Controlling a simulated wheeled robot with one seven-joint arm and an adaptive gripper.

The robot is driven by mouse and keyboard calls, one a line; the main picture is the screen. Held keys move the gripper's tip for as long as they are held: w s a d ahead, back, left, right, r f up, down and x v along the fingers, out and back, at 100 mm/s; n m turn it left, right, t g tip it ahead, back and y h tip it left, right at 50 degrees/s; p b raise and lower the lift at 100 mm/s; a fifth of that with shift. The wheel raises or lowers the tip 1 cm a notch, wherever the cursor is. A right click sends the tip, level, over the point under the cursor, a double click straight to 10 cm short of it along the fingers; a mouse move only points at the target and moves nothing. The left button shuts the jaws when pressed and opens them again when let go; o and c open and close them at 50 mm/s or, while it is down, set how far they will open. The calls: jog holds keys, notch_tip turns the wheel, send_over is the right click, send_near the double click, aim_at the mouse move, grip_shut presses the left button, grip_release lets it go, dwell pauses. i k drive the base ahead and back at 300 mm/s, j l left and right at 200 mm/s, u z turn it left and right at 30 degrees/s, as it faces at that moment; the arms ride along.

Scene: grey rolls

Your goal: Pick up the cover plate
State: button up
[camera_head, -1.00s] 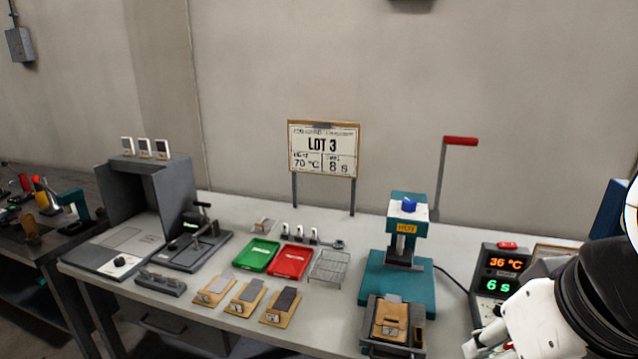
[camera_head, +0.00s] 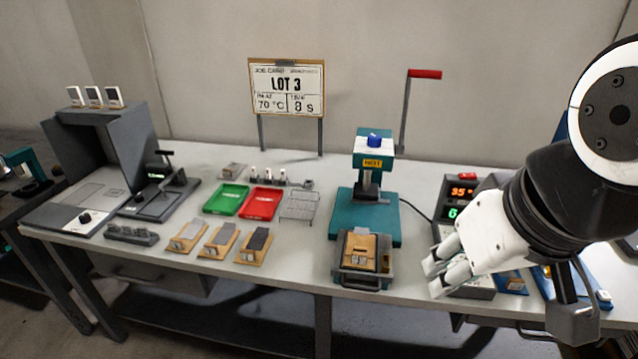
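I cannot tell for sure which thing is the cover plate. A tan plate (camera_head: 359,246) with a dark marking lies in the dark tray (camera_head: 362,283) in front of the teal press (camera_head: 342,216). Three tan boards with grey pieces on them, at left (camera_head: 187,237), middle (camera_head: 219,241) and right (camera_head: 254,246), lie in a row further left. My gripper (camera_head: 447,269) is at the right, beside the tray and apart from the tan plate. Its pale fingers point left and look empty; their gap is unclear.
A green tray (camera_head: 226,199), a red tray (camera_head: 262,203) and a wire rack (camera_head: 299,206) stand mid-table. A display box (camera_head: 462,191) is partly hidden behind my arm. The LOT 3 sign (camera_head: 287,88) stands at the back. Clear tabletop lies between boards and tray.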

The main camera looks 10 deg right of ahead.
aim_at(355, 242)
jog(key=i+j+u, duration=0.45)
jog(key=i+j, duration=0.25)
jog(key=j, duration=0.15)
